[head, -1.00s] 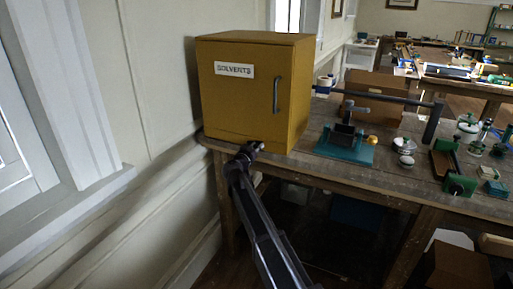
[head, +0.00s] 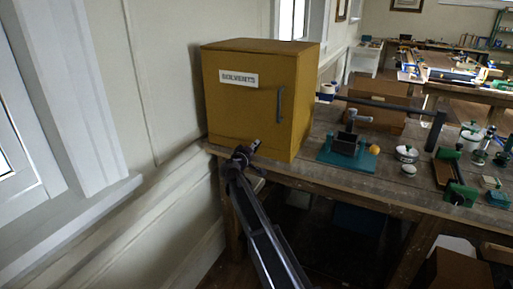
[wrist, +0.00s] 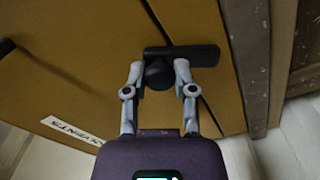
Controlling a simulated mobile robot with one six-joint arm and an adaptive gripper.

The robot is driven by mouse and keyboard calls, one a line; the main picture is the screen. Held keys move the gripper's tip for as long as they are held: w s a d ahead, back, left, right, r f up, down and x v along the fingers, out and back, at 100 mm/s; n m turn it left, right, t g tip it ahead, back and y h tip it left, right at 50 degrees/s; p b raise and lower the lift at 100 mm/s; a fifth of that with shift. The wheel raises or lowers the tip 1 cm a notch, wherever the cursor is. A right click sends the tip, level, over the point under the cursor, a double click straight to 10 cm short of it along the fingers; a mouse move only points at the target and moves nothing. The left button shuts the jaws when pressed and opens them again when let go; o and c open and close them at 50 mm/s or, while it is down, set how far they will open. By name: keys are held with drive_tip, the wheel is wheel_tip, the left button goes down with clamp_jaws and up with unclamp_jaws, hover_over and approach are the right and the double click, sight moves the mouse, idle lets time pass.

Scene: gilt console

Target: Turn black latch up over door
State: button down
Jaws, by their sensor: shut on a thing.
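The mustard-yellow cabinet (head: 240,110) marked SOLVENTS stands on the wooden bench against the wall, its door shut. My gripper (head: 246,153) is at the lower front of the door, reached from below. In the wrist view, the black latch (wrist: 190,54) is a flat bar with a round hub, lying across the picture by a seam in the yellow front. My gripper (wrist: 158,72) has one finger on each side of the hub and is shut on the latch. The fingers partly hide the latch. The latch is too small in the head view to judge its tilt.
The dark door handle (head: 280,104) is on the door's right side. A teal-based vise (head: 346,150), small jars and tools stand on the bench (head: 300,172) to the right. The wall and window sill (head: 75,225) are close on the left.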

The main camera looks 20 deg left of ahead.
drive_tip(key=n, duration=0.2)
drive_tip(key=a+n, duration=0.2)
drive_tip(key=n, duration=0.1)
drive_tip(key=shift+w+r+n, duration=0.1)
drive_tip(key=shift+r+n, duration=0.1)
drive_tip(key=shift+n, duration=0.1)
drive_tip(key=shift+a, duration=0.1)
drive_tip(key=shift+c, duration=2.2)
unclamp_jaws()
drive_tip(key=s, duration=1.2)
drive_tip(key=shift+a, duration=0.45)
